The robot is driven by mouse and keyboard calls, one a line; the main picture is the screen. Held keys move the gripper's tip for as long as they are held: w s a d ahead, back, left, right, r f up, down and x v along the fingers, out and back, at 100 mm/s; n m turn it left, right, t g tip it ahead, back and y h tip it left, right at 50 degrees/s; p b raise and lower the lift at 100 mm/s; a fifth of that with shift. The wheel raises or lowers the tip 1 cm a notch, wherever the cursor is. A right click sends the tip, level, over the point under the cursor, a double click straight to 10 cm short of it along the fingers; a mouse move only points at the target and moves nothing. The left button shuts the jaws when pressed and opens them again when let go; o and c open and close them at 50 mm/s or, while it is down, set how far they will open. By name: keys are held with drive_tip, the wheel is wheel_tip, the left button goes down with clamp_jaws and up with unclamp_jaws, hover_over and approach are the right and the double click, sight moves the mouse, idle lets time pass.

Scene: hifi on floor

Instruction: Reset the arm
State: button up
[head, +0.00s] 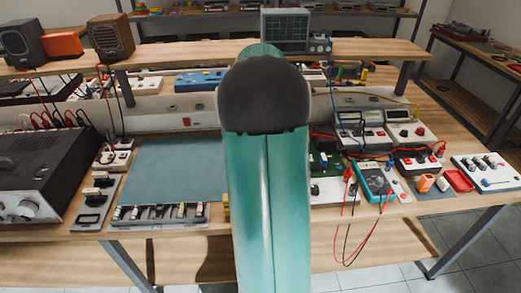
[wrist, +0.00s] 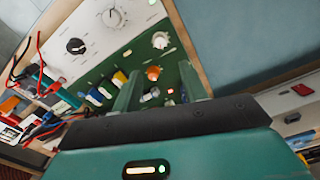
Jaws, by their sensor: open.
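My teal arm with its dark rounded joint rises through the middle of the head view and hides the centre of the workbench (head: 172,170). My gripper is not visible in the head view. In the wrist view my gripper (wrist: 163,88) shows two green fingers standing apart, with nothing held between them. Beyond the fingers is a green circuit panel with an orange knob (wrist: 153,73) and small parts. A white panel with dials (wrist: 100,38) lies beside it. I cannot tell how far the fingertips are from the panel.
A black amplifier (head: 40,175) stands at the left of the bench. A teal multimeter (head: 375,180) with leads lies right of my arm. An upper shelf (head: 165,55) crosses behind, holding speakers (head: 110,37) and an oscilloscope (head: 285,30). The blue-grey mat left of my arm is clear.

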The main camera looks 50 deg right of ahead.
drive_tip(key=shift+r, duration=0.35)
idle(0.3)
drive_tip(key=w+a+r+n+t, duration=0.1)
drive_tip(key=a+r+n, duration=0.25)
drive_tip(key=a, duration=0.85)
drive_tip(key=w+a+r+n+t, duration=0.1)
drive_tip(key=a+r+n+t, duration=0.3)
drive_tip(key=a, duration=0.8)
drive_tip(key=s+a+n, duration=0.3)
drive_tip(key=s+a, duration=0.1)
drive_tip(key=a, duration=0.5)
drive_tip(key=s+a+n, duration=0.3)
drive_tip(key=s+a, duration=0.2)
drive_tip(key=a, duration=0.3)
drive_tip(key=shift+s+a+r+t, duration=0.2)
drive_tip(key=shift+a+r+t, duration=0.15)
drive_tip(key=shift+r, duration=0.1)
